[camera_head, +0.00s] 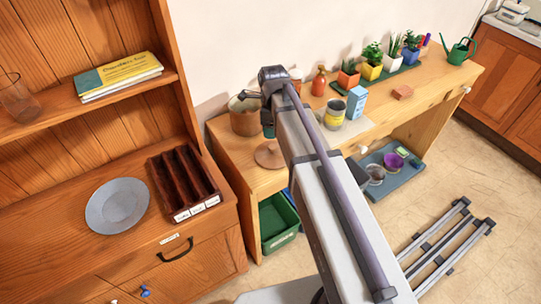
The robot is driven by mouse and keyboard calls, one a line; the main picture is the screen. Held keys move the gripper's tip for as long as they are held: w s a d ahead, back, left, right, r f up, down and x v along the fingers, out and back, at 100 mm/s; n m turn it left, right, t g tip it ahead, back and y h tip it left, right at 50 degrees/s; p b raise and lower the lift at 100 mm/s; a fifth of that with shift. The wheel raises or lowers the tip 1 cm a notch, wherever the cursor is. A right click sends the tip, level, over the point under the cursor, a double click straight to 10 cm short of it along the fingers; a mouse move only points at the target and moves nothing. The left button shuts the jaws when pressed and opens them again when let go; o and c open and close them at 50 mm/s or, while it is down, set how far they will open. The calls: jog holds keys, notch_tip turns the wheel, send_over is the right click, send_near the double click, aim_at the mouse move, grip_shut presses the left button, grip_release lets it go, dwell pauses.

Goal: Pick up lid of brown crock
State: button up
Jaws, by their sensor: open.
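The brown crock (244,121) stands at the left end of the wooden bench, with a paler round top. I cannot tell whether that top is a cover or the open mouth. A reddish-brown round piece with a raised middle (268,156), which looks like a lid, lies on the bench in front of the crock. My gripper (250,95) shows only as small dark parts at the end of my arm, over the crock's top. It is open; its fingertips are hard to make out, and I cannot tell whether they touch anything.
My arm crosses the bench and hides part of it. A cabinet with a grey plate (118,206) and dark divided tray (184,180) is at left.

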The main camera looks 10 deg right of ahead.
aim_at(273, 146)
notch_tip(273, 146, down, 11)
jog(key=b, duration=0.9)
jog(key=shift+d+r+b, duration=0.1)
jog(key=shift+b, duration=0.3)
jog(key=shift+r, duration=0.25)
jog(key=shift+c, duration=0.4)
jog(key=c, duration=1)
